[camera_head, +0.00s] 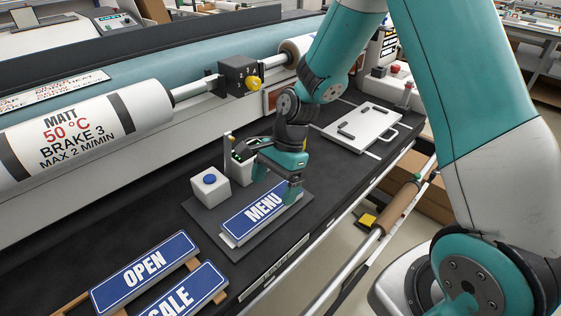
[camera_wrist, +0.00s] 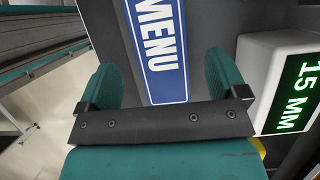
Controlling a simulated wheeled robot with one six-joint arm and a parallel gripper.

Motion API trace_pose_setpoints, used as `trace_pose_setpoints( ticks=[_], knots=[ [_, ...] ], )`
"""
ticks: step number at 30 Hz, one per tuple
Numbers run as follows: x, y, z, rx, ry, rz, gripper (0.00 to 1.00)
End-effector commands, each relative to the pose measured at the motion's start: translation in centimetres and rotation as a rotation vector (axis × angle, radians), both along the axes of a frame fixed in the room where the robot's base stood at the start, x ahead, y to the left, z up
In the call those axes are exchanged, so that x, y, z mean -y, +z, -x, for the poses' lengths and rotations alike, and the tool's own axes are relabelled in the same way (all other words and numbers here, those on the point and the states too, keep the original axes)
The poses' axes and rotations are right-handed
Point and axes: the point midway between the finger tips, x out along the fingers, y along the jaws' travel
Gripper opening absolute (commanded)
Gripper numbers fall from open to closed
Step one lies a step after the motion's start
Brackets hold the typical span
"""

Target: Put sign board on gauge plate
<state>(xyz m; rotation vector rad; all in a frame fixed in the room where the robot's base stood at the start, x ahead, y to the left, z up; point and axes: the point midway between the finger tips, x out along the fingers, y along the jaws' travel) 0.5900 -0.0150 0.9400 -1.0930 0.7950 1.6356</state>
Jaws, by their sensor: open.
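The blue MENU sign board (camera_head: 262,212), with a white border, lies flat on the dark grey gauge plate (camera_head: 233,252). A white block with a green "15 MM" display (camera_wrist: 295,85) stands beside the board in the wrist view. My gripper (camera_head: 278,182) is over the far right end of the MENU board. In the wrist view my gripper (camera_wrist: 162,82) is open, its two teal fingers apart with the MENU board (camera_wrist: 160,50) between them. I see gaps beside the board there. The board's far end is partly hidden by my gripper.
OPEN (camera_head: 145,273) and SALE (camera_head: 188,297) boards lie on a wooden rack at front left. A block with a blue button (camera_head: 210,186) stands at the plate's back left. A white plate with a handle (camera_head: 362,128) lies behind right. A large roller (camera_head: 90,130) runs along the back.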

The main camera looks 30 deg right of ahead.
Motion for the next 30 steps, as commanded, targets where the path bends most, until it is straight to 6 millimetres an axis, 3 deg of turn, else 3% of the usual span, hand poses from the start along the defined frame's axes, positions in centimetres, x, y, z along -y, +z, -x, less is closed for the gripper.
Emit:
trace_pose_setpoints(
  ticks=[6, 12, 17, 20, 24, 30],
  knots=[
    [1.8, 4.5, -0.7, 0.005, -0.003, 0.001, 0.91],
    [2.7, 6.9, -0.9, 0.002, 0.000, -0.001, 0.91],
    [1.4, 9.3, 0.5, 0.076, 0.158, -0.011, 0.91],
    [-0.9, 12.3, 3.5, 0.207, 0.447, -0.032, 0.91],
    [-4.0, 15.9, 9.6, 0.433, 0.959, -0.066, 0.91],
    [-5.8, 18.1, 16.8, 0.676, 1.534, -0.097, 0.91]
  ],
)
